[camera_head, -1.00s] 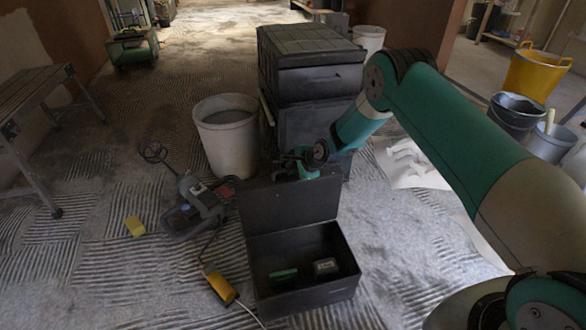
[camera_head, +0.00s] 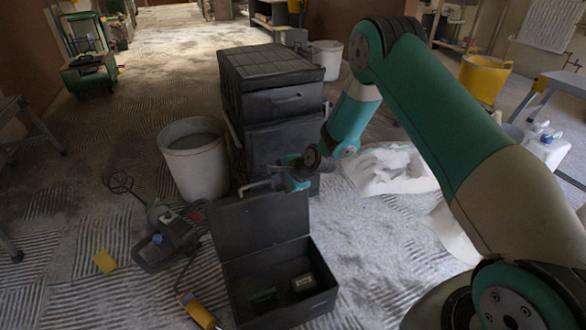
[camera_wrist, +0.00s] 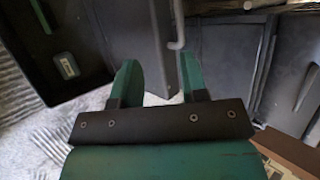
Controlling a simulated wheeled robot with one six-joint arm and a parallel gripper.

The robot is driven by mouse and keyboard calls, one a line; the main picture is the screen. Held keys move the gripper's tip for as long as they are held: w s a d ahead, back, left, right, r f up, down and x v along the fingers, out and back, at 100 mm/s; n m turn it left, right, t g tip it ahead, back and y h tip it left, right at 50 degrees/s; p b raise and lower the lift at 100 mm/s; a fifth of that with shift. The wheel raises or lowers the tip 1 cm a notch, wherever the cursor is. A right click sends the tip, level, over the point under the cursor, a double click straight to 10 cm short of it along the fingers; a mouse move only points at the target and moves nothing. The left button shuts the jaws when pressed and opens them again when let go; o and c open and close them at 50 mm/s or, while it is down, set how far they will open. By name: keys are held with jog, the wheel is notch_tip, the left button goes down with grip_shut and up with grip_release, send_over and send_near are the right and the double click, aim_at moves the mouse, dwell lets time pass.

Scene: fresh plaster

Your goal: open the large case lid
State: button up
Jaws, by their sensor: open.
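The large dark case (camera_head: 283,308) stands on the floor, its lid (camera_head: 258,228) raised and standing roughly upright along the back edge. A grey bar handle (camera_head: 262,185) shows at the lid's top; what looks like the same bar (camera_wrist: 178,28) is in the wrist view, near the right fingertip. My gripper (camera_head: 284,172) is by the lid's top right part, open and holding nothing. In the wrist view the two green fingers (camera_wrist: 161,75) are apart, with the dark lid panel (camera_wrist: 135,45) beyond them. Inside the case lie a green item (camera_head: 263,296) and a small box (camera_head: 303,283).
A dark stacked toolbox (camera_head: 272,85) stands close behind the lid, with a whitish bucket (camera_head: 192,165) to its left. Crumpled white sheeting (camera_head: 390,170) covers floor at right.

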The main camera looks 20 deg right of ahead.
jog(key=p+v, duration=0.1)
jog(key=v, duration=0.6)
jog(key=shift+r, duration=0.1)
jog(key=shift+c, duration=0.4)
